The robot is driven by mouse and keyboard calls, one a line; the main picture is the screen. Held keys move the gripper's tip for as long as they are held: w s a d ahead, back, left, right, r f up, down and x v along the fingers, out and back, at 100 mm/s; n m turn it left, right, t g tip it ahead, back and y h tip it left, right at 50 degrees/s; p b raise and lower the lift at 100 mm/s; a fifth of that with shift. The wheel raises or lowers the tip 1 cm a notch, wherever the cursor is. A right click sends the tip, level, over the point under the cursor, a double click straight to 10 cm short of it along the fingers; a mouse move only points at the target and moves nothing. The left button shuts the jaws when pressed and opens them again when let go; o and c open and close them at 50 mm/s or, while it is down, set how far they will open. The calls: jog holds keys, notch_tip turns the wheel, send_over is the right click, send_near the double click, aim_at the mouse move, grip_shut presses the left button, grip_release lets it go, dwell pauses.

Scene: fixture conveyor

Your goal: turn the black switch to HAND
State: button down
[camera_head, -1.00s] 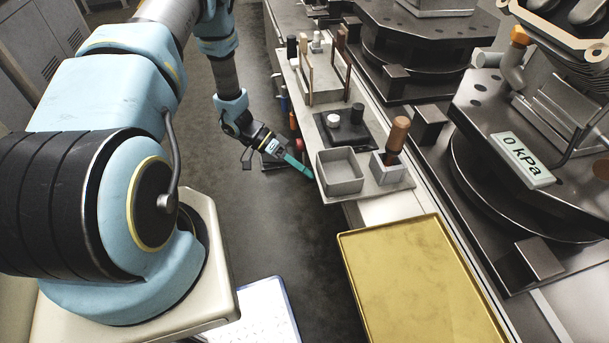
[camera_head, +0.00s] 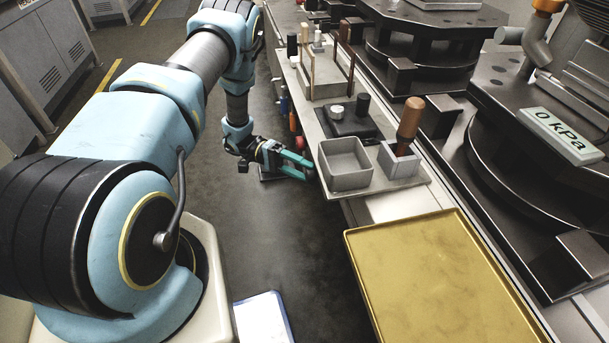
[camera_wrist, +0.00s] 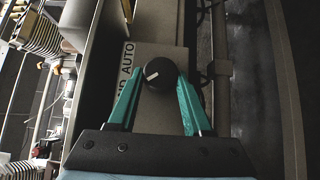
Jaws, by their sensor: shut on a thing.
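The black switch (camera_wrist: 161,76) is a round knob with a white pointer line on a grey box face (camera_wrist: 160,53). My gripper (camera_wrist: 160,80) has one teal finger on each side of the knob and is shut on it. The white line slants, with its marked end left and slightly down. Beside the knob a white label (camera_wrist: 126,61) reads AUTO, with "ND" below it; the rest is hidden behind the left finger. In the head view my gripper (camera_head: 309,166) reaches the near side of the bench, and the knob cannot be made out clearly there.
A yellow tray (camera_head: 435,285) lies at the front.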

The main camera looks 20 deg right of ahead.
jog(key=shift+f+n, duration=0.1)
jog(key=shift+n, duration=0.2)
jog(key=shift+d, duration=0.1)
jog(key=shift+c, duration=1.6)
grip_release()
jog(key=b+v, duration=0.3)
jog(key=v, duration=0.8)
jog(key=shift+f, duration=0.2)
jog(key=shift+s, duration=0.15)
